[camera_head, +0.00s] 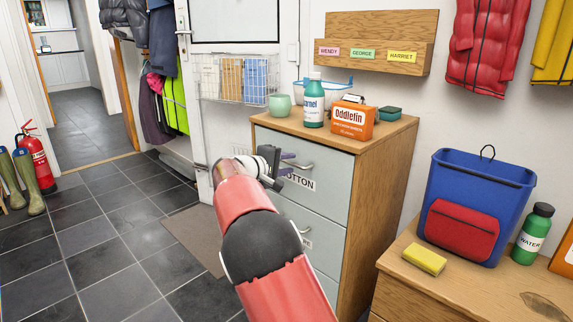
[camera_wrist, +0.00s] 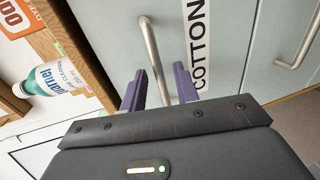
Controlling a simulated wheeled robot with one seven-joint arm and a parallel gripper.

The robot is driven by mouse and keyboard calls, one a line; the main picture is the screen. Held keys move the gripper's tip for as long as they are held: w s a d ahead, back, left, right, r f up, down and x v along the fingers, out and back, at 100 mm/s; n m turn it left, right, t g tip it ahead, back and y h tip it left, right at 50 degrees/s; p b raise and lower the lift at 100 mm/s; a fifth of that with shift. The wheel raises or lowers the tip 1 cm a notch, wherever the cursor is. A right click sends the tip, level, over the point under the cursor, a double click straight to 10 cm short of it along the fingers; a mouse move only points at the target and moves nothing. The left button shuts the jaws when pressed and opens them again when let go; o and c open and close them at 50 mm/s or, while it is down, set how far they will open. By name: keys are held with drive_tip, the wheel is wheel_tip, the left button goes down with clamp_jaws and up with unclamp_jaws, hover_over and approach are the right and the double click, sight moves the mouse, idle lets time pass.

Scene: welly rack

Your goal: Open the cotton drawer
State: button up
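The cotton drawer (camera_head: 332,172) is the top grey-blue drawer of the wooden cabinet and looks shut. Its COTTON label (camera_head: 301,182) is partly hidden by my gripper in the head view; it reads clearly in the wrist view (camera_wrist: 200,45). The metal bar handle (camera_wrist: 150,50) shows in the wrist view and runs down between my purple fingers. My gripper (camera_wrist: 160,88) is open, with a finger on either side of the handle and gaps showing. In the head view my gripper (camera_head: 289,163) is at the drawer front. Whether the fingers touch the bar is unclear.
A lower drawer (camera_head: 325,240) has its own handle. A teal bottle (camera_head: 313,105), an orange Oddlefin box (camera_head: 353,119) and a green cup (camera_head: 279,105) stand on the cabinet top. A bench with a blue bag (camera_head: 478,190) is at right.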

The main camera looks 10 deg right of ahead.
drive_tip(key=shift+c, duration=0.3)
clamp_jaws()
drive_tip(key=f+b+v, duration=0.1)
drive_tip(key=f+v, duration=0.1)
drive_tip(key=v, duration=1.1)
drive_tip(key=a+f+b+v, duration=0.1)
drive_tip(key=f+b+v, duration=0.1)
drive_tip(key=v, duration=1.1)
drive_tip(key=shift+s+f, duration=0.4)
drive_tip(key=shift+f, duration=0.35)
drive_tip(key=shift+o, duration=0.3)
unclamp_jaws()
drive_tip(key=v, duration=0.7)
drive_tip(key=shift+s+a, duration=0.2)
drive_tip(key=shift+a, duration=0.1)
